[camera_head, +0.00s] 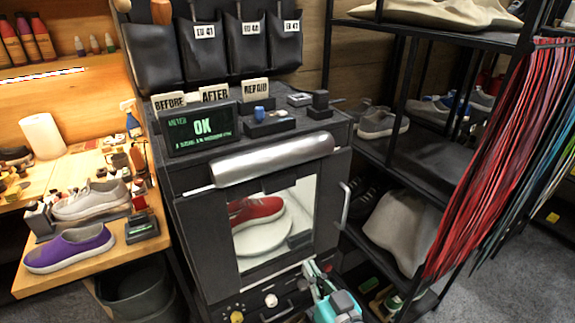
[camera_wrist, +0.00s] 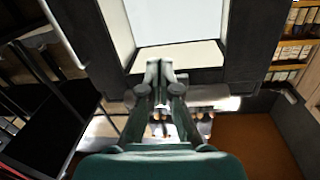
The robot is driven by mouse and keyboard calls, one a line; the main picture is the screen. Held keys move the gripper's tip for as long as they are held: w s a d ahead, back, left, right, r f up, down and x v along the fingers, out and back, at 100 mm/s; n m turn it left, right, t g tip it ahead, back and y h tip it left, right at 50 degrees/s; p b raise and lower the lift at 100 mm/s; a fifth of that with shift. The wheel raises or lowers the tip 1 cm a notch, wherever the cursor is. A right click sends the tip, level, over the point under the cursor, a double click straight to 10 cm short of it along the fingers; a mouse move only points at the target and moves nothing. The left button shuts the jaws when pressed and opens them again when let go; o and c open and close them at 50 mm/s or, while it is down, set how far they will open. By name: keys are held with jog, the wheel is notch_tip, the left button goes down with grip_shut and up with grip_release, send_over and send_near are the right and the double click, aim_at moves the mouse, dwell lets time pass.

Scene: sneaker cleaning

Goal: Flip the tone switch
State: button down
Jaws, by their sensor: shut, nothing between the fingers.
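A dark cabinet (camera_head: 205,225) has a lit window with a red sneaker (camera_head: 255,211) on a round white stand inside. Its lower front panel carries a yellow knob (camera_head: 237,317) and a pale round knob (camera_head: 271,300). I cannot tell which control is the tone switch. My gripper (camera_head: 309,268) is at the panel's right end, below the window and right of the knobs. In the wrist view my gripper (camera_wrist: 160,70) is shut and empty, its tips in front of the window's edge. Small controls (camera_wrist: 160,122) show partly behind the fingers.
A vertical handle (camera_head: 345,203) sticks out at the door's right. A black shelf rack (camera_head: 385,150) with shoes and hanging laces (camera_head: 500,150) stands right. A wooden bench (camera_head: 90,165) with a purple shoe (camera_head: 70,248) is left.

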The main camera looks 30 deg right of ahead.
jog(key=w+d+r+n, duration=0.1)
jog(key=w+r, duration=0.2)
jog(key=r, duration=0.7)
jog(key=w+d+r+t+y, duration=0.1)
jog(key=w+r, duration=0.3)
jog(key=r, duration=0.5)
jog(key=w+d+r+n+t, duration=0.1)
jog(key=w+d+r, duration=0.2)
jog(key=r, duration=0.7)
jog(key=shift+w+r+n+y, duration=0.3)
jog(key=shift+w+r+y, duration=0.1)
jog(key=shift+w, duration=0.2)
jog(key=r, duration=0.2)
send_over(281, 113)
jog(key=s, duration=0.1)
jog(key=shift+d+f, duration=0.15)
jog(key=shift+d, duration=0.1)
jog(key=f, duration=0.3)
jog(key=shift+s, duration=0.35)
jog(key=shift+s+f, duration=0.1)
jog(key=shift+f, duration=0.4)
